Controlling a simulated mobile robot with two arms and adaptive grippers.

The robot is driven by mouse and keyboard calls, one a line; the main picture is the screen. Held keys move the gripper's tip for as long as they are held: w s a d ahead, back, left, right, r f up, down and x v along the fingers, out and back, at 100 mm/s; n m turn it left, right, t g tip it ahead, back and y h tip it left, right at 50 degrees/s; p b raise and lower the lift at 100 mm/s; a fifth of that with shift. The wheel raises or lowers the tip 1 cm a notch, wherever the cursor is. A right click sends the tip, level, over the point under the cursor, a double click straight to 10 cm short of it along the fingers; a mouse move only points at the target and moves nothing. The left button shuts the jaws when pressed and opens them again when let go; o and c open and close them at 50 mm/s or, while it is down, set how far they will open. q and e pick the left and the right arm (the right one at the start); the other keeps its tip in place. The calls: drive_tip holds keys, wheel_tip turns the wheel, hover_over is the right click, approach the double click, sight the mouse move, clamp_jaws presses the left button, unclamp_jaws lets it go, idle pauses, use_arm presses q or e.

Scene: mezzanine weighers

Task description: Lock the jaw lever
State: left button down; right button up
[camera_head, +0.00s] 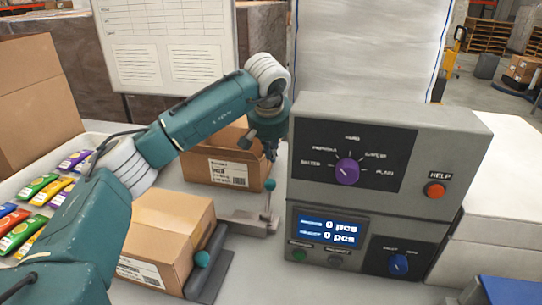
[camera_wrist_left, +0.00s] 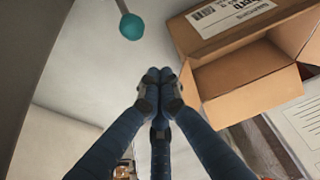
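A lever with a teal ball knob (camera_head: 268,186) stands upright on a grey metal fixture (camera_head: 250,223) on the table, left of the grey control box. A lever's teal knob also shows at the top of the left wrist view (camera_wrist_left: 132,26). A second teal knob (camera_head: 202,258) is at a dark grey block (camera_head: 212,272) beside the front carton. I cannot tell from a label which is the jaw lever. My left gripper (camera_head: 270,153) points down just above the upright lever, apart from it. In the left wrist view its fingertips (camera_wrist_left: 159,84) are together with nothing between them. My right gripper is out of view.
The control box (camera_head: 300,150) with dials and a display stands close on the right. An open carton (camera_head: 215,172) is behind the lever, and a closed carton (camera_head: 170,215) is at front left. A tray of colourful packets (camera_head: 90,143) is at far left.

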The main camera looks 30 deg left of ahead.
sight(269, 196)
use_arm(q)
wheel_tip(269, 196, down, 6)
drive_tip(key=p, duration=0.2)
drive_tip(key=shift+s, duration=0.35)
drive_tip(key=shift+a, duration=0.1)
idle(0.3)
